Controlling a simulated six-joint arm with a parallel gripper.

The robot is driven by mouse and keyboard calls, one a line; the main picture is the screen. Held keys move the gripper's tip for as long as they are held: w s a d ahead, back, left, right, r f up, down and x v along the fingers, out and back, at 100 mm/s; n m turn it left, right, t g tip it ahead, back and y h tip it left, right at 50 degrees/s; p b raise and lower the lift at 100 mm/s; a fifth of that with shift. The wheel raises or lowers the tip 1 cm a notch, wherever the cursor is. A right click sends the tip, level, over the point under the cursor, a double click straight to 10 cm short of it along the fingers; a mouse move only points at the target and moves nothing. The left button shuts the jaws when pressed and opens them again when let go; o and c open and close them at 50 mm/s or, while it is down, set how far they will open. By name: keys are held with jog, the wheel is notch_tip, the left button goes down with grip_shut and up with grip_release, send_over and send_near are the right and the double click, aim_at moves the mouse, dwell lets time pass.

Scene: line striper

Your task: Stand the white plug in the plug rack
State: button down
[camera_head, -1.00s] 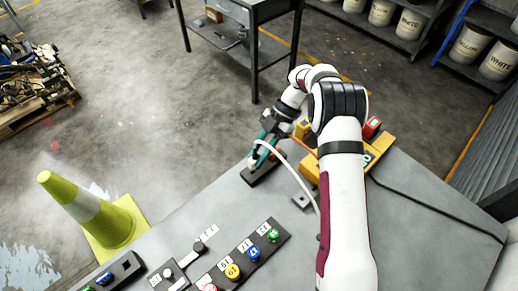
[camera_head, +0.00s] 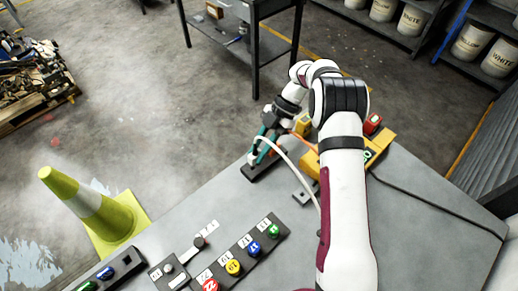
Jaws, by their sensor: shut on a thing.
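My gripper (camera_head: 266,150), with teal fingers, is at the far left edge of the grey bench, low over a dark block (camera_head: 258,173). It is shut on a small white piece (camera_head: 251,160), seemingly the white plug, mostly hidden by the fingers. I cannot tell whether the piece touches the block. A dark rack (camera_head: 127,260) at the lower left holds a blue plug (camera_head: 107,273) and a green plug (camera_head: 88,286); it may be the plug rack, but so may the block under my gripper.
A row of numbered coloured knobs (camera_head: 233,267) and a small black lever panel (camera_head: 168,270) lie on the near bench (camera_head: 330,260). A yellow machine (camera_head: 318,163) stands behind my arm. A white hose (camera_head: 295,165) arcs beside my gripper. A traffic cone (camera_head: 90,207) stands left.

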jog(key=shift+f, duration=1.4)
dwell(0.8)
jog(key=shift+c, duration=1.4)
grip_release()
jog(key=shift+v, duration=3.5)
jog(key=shift+a, duration=0.1)
